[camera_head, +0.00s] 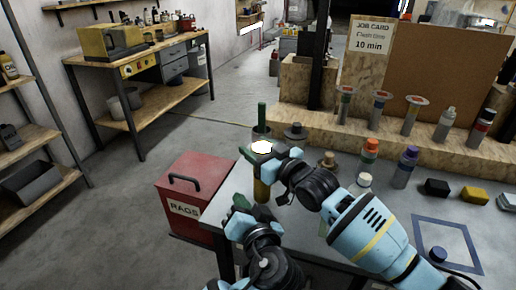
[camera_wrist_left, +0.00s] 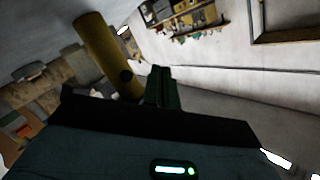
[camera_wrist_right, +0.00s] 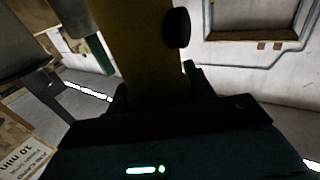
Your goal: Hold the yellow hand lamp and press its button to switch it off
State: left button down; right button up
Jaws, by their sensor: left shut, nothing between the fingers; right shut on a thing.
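The yellow hand lamp (camera_head: 262,190) is held roughly upright above the near left corner of the bench, its top glowing white. My right gripper (camera_head: 256,155) is shut on its upper body. In the right wrist view the yellow body (camera_wrist_right: 140,45) fills the space between the fingers, with a dark round button (camera_wrist_right: 176,28) on its side. My left gripper (camera_head: 240,204) is shut and empty, low and left of the lamp.
A red RAGS box (camera_head: 197,185) stands left of the grey bench (camera_head: 335,245). Bottles (camera_head: 406,166) and a dark block (camera_head: 437,187) stand on the bench. A blue square outline (camera_head: 447,246) lies front right. Open floor (camera_head: 150,165) lies to the left.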

pick_arm(q)
jog(key=shift+s, duration=0.1)
jog(key=s, duration=0.3)
jog(key=shift+s+a, duration=0.15)
jog(key=shift+a, duration=0.25)
jog(key=w+d, duration=0.3)
jog(key=w, duration=0.5)
jog(key=shift+d, duration=0.25)
jog(key=shift+w+r, duration=0.1)
jog(key=shift+w, duration=0.1)
dwell(1.9)
jog(key=shift+w+d, duration=0.2)
jog(key=shift+w, duration=0.05)
